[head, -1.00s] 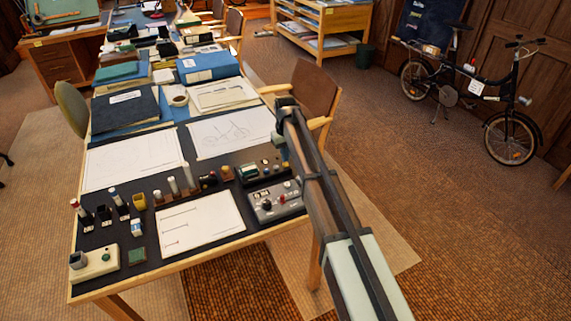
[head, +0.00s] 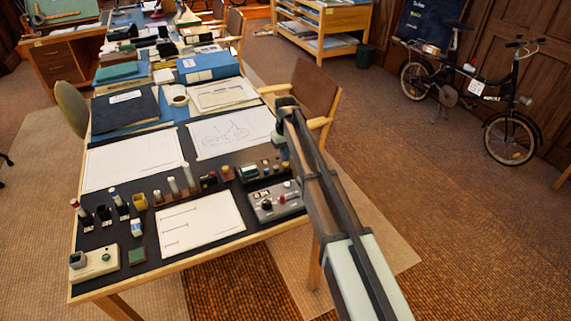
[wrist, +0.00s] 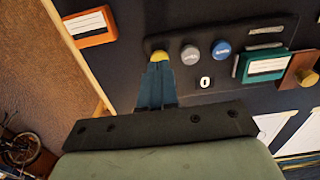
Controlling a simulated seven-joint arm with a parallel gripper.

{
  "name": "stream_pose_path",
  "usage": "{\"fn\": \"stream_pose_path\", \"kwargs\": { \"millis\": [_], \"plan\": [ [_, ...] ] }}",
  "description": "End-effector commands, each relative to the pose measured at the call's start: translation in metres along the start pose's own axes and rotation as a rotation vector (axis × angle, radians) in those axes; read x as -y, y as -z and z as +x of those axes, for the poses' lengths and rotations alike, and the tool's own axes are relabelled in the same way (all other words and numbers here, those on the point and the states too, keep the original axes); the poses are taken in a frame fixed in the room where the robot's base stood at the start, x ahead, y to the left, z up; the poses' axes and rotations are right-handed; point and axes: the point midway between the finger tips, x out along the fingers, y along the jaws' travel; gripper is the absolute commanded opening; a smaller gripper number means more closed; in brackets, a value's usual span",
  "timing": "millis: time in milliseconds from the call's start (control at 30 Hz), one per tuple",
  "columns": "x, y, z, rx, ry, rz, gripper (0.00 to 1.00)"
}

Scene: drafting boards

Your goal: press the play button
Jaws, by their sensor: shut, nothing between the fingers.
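A dark control panel (head: 247,179) lies near the right edge of the drafting board. In the wrist view it carries a row of round buttons: a yellow one (wrist: 158,55), a grey one (wrist: 190,53) and a blue one (wrist: 222,49). Their markings are too small to read, so I cannot tell which is play. My gripper (wrist: 158,68) is shut and empty, with its tips at the yellow button, partly covering it. I cannot tell whether they touch. In the head view my gripper (head: 282,153) is over the panel's right end, hiding part of it.
A green label plate (wrist: 265,66) and a white "0" tag (wrist: 205,83) are by the buttons. A grey box with knobs (head: 277,203) sits in front of the panel. Paper sheets (head: 200,221) and several stamps lie to the left. A chair (head: 312,90) stands behind right.

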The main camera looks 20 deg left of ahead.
Motion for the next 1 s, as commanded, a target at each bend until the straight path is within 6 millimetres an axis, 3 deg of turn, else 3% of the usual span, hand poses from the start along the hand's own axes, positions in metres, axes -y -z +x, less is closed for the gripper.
{"fn": "stream_pose_path", "kwargs": {
  "millis": [467,1000],
  "plan": [
    [0.000,0.000,0.001,0.000,0.000,0.000,0.00],
    [0.000,0.000,0.017,0.001,0.000,0.000,0.00]
  ]
}}
